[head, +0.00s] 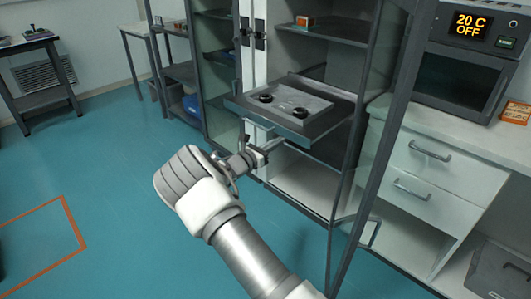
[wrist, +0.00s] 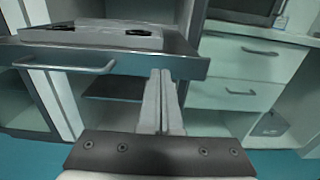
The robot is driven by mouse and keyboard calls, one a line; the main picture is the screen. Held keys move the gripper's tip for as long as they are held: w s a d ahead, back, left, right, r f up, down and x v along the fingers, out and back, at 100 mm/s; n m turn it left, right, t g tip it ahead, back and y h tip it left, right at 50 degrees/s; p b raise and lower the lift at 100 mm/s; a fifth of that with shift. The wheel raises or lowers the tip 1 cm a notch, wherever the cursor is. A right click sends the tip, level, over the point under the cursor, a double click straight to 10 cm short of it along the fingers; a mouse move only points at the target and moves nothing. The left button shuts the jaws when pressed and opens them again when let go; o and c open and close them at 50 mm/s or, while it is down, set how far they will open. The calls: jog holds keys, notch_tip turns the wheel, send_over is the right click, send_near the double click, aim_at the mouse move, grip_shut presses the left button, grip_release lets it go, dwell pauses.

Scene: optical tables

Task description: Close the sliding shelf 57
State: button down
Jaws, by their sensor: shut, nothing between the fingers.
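The sliding shelf (head: 322,124) is a grey drawer-like tray pulled out of the open cabinet, with a light panel and two dark round pieces on it. In the wrist view its dark front edge (wrist: 190,62) runs across the upper part, with a metal bar handle (wrist: 65,66) on the left. My gripper (head: 268,147) is shut and empty in front of the shelf. In the wrist view the closed fingertips (wrist: 161,74) overlap the shelf front, right of the handle. I cannot tell whether they touch it.
The cabinet's glass door (head: 378,130) stands open on the right. Beyond it are a white drawer unit (head: 435,158) and an oven-like device (head: 470,62) reading 20 C OFF. A small orange box (head: 305,21) sits on the upper shelf.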

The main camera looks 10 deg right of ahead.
aim_at(291, 134)
jog(key=shift+b+x, duration=0.45)
jog(key=shift+x, duration=1.6)
